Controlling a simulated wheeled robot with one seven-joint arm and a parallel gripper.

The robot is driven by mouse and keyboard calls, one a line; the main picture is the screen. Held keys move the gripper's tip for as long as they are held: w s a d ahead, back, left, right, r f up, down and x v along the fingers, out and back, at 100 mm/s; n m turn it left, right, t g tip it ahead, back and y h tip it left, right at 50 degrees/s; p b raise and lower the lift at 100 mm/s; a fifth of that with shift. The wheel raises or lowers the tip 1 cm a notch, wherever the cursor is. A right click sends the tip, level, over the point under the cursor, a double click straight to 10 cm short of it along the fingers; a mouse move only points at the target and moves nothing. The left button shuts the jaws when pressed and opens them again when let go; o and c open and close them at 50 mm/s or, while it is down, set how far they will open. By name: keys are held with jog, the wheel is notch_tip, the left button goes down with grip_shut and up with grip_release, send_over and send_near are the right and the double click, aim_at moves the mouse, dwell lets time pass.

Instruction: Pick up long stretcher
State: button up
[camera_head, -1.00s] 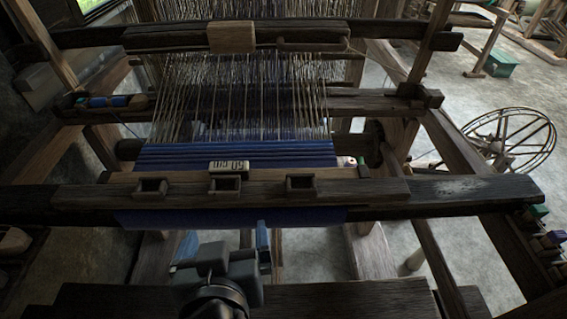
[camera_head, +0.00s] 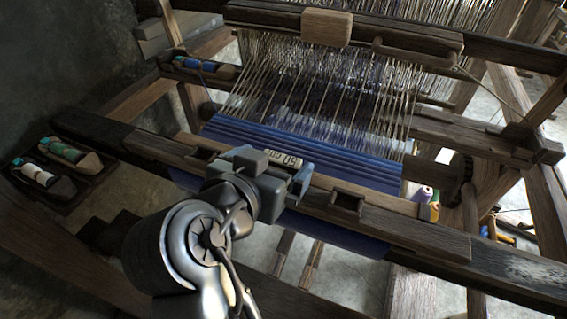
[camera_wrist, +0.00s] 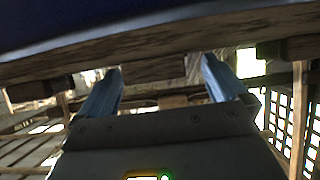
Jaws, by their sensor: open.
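A long pale-brown wooden bar (camera_head: 375,198), which looks like the long stretcher, lies along the front beam at the edge of the blue cloth (camera_head: 300,140). Its right end has a yellowish tip. A white tag (camera_head: 283,156) with upside-down lettering, seemingly "60 cm", sits at its middle. My gripper (camera_head: 280,172) is over the front beam beside the tag and hides part of the bar. In the wrist view my gripper (camera_wrist: 162,68) is open, its two blue fingers apart with nothing clearly held. Whether it touches the wood I cannot tell.
Small square wooden holders, such as the right one (camera_head: 346,202), stand on the dark front beam (camera_head: 480,262). Two shuttles (camera_head: 45,165) lie in a tray at the left. Coloured spools (camera_head: 424,194) are right of the cloth. Warp threads rise behind.

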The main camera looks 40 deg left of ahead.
jog(key=shift+x, duration=1.35)
jog(key=shift+c, duration=0.3)
jog(key=c, duration=1.1)
jog(key=shift+r, duration=0.15)
